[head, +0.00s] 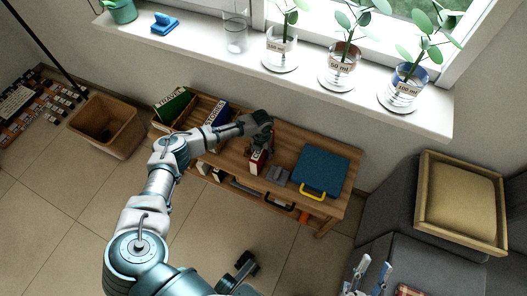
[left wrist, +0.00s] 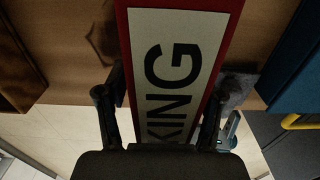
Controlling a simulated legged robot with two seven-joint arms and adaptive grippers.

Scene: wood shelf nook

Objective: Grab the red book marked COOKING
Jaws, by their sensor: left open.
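The red book (head: 256,163) stands on the wooden shelf bench. Its spine faces the left wrist camera, where the white label (left wrist: 175,60) shows the letters "KING"; the rest is cut off. My left gripper (head: 262,131) is above and behind the book in the head view. In the left wrist view the left fingers (left wrist: 158,96) are open, one on each side of the red spine. I cannot tell whether they touch it. My right gripper (head: 241,268) is dark, low in the head view, away from the shelf and apparently empty. Its jaw opening is unclear.
On the bench (head: 320,203), a grey item (head: 277,175) and a blue case (head: 322,170) with a yellow handle stand right of the book. A green book (head: 172,104) and a blue book (head: 216,114) stand left. A windowsill (head: 437,119) with plants is above.

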